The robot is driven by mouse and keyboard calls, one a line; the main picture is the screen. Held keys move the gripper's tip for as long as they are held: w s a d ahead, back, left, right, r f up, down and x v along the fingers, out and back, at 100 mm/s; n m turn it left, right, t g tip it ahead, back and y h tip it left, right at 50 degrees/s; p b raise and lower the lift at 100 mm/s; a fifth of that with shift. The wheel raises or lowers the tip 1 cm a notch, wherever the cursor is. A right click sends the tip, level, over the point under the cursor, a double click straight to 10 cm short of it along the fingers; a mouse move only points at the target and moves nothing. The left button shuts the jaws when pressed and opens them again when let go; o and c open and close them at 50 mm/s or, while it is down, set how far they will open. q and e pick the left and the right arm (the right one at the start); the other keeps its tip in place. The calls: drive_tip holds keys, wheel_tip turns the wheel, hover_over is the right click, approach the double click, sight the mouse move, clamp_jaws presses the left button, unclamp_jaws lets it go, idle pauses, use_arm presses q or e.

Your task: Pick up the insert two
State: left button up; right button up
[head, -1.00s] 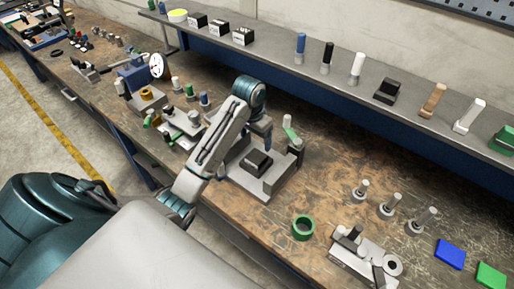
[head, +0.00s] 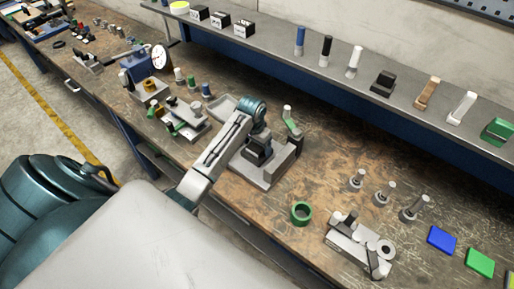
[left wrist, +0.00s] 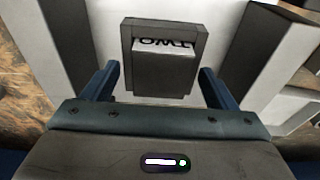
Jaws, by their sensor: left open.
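Insert two (left wrist: 165,72) is a dark grey block with a pale label reading "TWO" upside down in the left wrist view. In the head view the dark block (head: 257,155) sits on a light grey fixture (head: 262,176), partly covered by my left gripper. My left gripper (left wrist: 158,72) is open, its two blue fingers on either side of the block with gaps showing. In the head view the left gripper (head: 260,138) is right above the block, and its fingertips are hard to make out. My right gripper is not in view.
A green ring (head: 301,213) and a grey clamp device (head: 358,243) lie to the right. A shallow grey tray (head: 232,104) and small posts are to the left. A raised shelf (head: 330,67) runs behind.

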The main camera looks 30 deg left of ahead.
use_arm(q)
drive_tip(key=shift+w+f, duration=0.1)
drive_tip(key=shift+c, duration=0.4)
drive_tip(key=shift+a, duration=0.1)
drive_tip(key=c, duration=0.4)
clamp_jaws()
drive_tip(key=shift+w, duration=0.15)
drive_tip(key=shift+r, duration=0.25)
